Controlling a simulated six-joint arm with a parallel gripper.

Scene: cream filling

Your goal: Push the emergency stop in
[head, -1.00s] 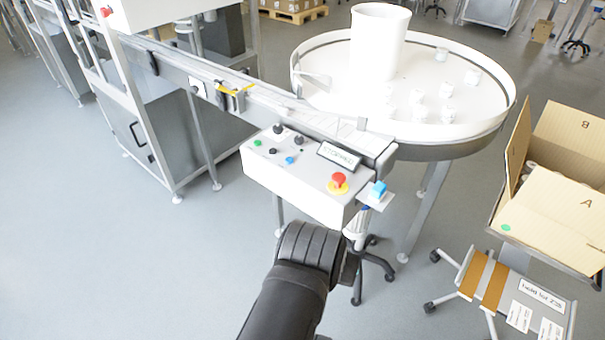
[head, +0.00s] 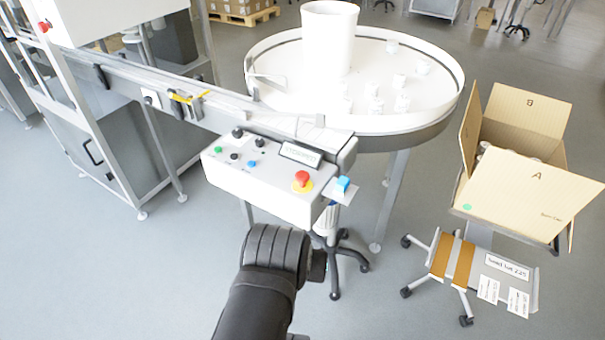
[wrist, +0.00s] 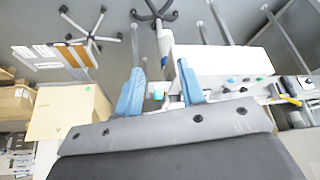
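The emergency stop is a red mushroom button (head: 302,178) on a yellow base, at the right end of the white control panel (head: 262,196) in the head view. It looks raised, though its exact height is hard to judge. I cannot make it out in the wrist view. My gripper shows in the wrist view with two blue fingers (wrist: 160,90) spread apart and nothing held between them. In the head view my black arm is below the panel, apart from the button, and the fingers are hidden.
A blue block (head: 342,184) sits on a bracket just right of the button. Green, black and blue controls and a label plate (head: 300,153) share the panel. A round white table (head: 440,115) stands behind. An open carton (head: 520,205) is at right. Floor at left is clear.

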